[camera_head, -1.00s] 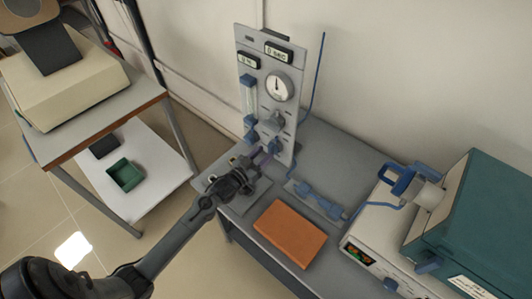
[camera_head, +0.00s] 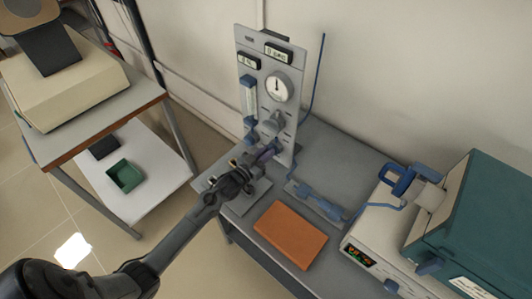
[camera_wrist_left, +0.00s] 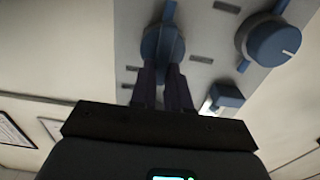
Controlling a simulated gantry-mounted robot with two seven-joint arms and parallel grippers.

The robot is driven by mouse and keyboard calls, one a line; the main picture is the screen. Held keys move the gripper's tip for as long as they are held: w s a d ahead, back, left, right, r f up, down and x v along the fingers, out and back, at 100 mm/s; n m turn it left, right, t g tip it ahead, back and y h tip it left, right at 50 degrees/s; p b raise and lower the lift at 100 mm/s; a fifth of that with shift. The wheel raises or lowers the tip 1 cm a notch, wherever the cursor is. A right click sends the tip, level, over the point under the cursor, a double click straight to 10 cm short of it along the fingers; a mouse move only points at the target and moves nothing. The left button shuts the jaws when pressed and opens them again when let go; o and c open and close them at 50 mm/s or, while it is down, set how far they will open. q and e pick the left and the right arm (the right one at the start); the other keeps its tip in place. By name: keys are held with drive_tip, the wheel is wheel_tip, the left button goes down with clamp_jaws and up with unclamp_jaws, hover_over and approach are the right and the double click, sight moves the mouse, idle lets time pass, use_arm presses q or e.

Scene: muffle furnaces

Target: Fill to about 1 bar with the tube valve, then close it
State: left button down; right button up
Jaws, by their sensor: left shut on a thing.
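The upright grey gas panel (camera_head: 286,118) stands at the back of the grey bench. It carries a round white gauge (camera_head: 279,87) with a dark needle near vertical, and a blue-ended flow tube (camera_head: 249,100). My left gripper (camera_head: 268,152) is at the lower part of the panel, in front of its blue fittings. In the left wrist view, its dark fingers (camera_wrist_left: 163,92) are shut on a blue valve knob (camera_wrist_left: 162,43) with a raised handle. A second round blue knob (camera_wrist_left: 274,40) is apart to the right. My right gripper is not in view.
Two small displays (camera_head: 278,51) top the panel; their text is hard to read. An orange block (camera_head: 290,234) lies on the bench in front. A blue fitting with tube (camera_head: 316,199) lies right of the arm. A teal furnace (camera_head: 480,215) stands far right.

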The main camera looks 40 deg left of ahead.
use_arm(q)
drive_tip(key=shift+a+f+n+p, duration=0.3)
drive_tip(key=shift+n+p, duration=1.1)
drive_tip(key=shift+n, duration=1.6)
drive_tip(key=shift+a+f+n+p, duration=0.25)
drive_tip(key=shift+n+p, duration=1.2)
drive_tip(key=shift+n, duration=1.55)
drive_tip(key=shift+a+f+n+p, duration=0.3)
drive_tip(key=shift+n+p, duration=1.1)
drive_tip(key=shift+n, duration=1.6)
drive_tip(key=c, duration=1.1)
unclamp_jaws()
